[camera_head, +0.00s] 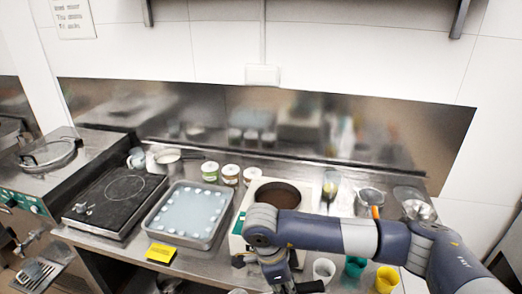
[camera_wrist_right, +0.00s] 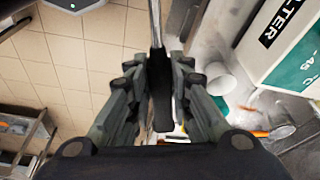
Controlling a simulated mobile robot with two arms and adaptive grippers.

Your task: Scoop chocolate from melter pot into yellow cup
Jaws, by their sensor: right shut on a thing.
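The melter (camera_head: 238,240) is a white box with a round pot of dark brown chocolate (camera_head: 278,195), partly hidden by my right arm. The yellow cup (camera_head: 387,279) stands near the counter's front edge, right of the melter. My right gripper (camera_head: 292,287) is at the bottom of the head view, in front of the melter. In the right wrist view, my right gripper (camera_wrist_right: 160,95) is shut on the black handle of a utensil (camera_wrist_right: 162,92) with a thin metal shaft; its far end is out of view. The melter's labelled side (camera_wrist_right: 280,55) shows there too. My left gripper is not in view.
A white cup (camera_head: 323,269) and a green cup (camera_head: 354,267) stand between the melter and the yellow cup. A metal tray (camera_head: 155,225), a black hot plate (camera_head: 105,208) and several jars (camera_head: 230,174) are left of or behind the melter. Metal containers (camera_head: 369,199) stand at the right.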

